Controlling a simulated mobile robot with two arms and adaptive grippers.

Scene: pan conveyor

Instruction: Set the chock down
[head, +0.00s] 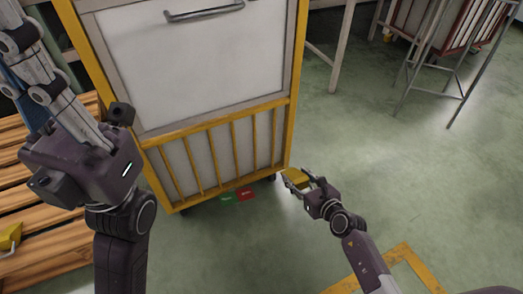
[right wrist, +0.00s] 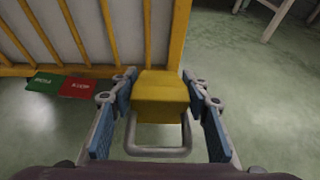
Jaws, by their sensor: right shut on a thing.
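The yellow chock (head: 296,178) is between the fingers of my right gripper (head: 309,183), beside the lower right corner of the yellow-framed cart (head: 222,155). In the right wrist view the chock (right wrist: 161,92) sits between the blue-padded fingers of the right gripper (right wrist: 158,80), with its grey loop handle (right wrist: 158,153) towards the camera. It appears held above the floor; its exact height is hard to tell. My left gripper (head: 35,55) is raised at the upper left; its finger gap is unclear.
A green plate (head: 227,197) and a red plate (head: 246,194) lie by the cart's lower edge. A wooden slatted platform (head: 45,255) stands at left with a yellow object (head: 10,238) on it. Yellow floor marking (head: 405,250) lies front right. Open floor (head: 400,150) extends right.

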